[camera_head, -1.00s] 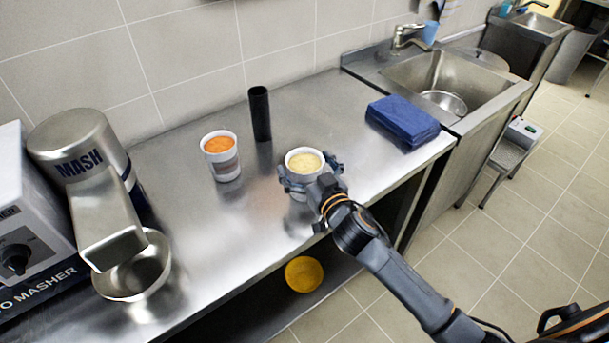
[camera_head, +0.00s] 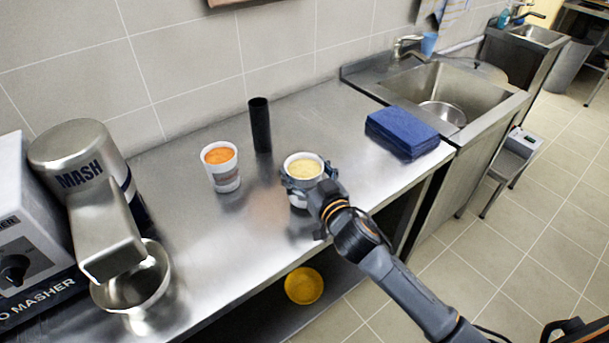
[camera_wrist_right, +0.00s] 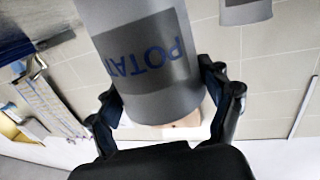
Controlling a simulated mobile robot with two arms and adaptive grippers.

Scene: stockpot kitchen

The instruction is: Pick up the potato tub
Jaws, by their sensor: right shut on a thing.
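The potato tub (camera_head: 304,169) is a white tub with pale yellow contents, at the front of the steel counter in the head view. My right gripper (camera_head: 304,187) is shut around its sides. In the right wrist view the tub (camera_wrist_right: 146,85) shows a grey label with blue letters reading "POTA", between the two fingers of my right gripper (camera_wrist_right: 165,105). The head view does not let me tell whether the tub's base touches the counter. My left gripper is not in view.
A tub with orange contents (camera_head: 222,168) and a black cylinder (camera_head: 260,125) stand left of the potato tub. The masher (camera_head: 100,200) with its steel bowl is at far left. A folded blue cloth (camera_head: 402,132) lies near the sink (camera_head: 456,90). A yellow round thing (camera_head: 304,286) sits on the lower shelf.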

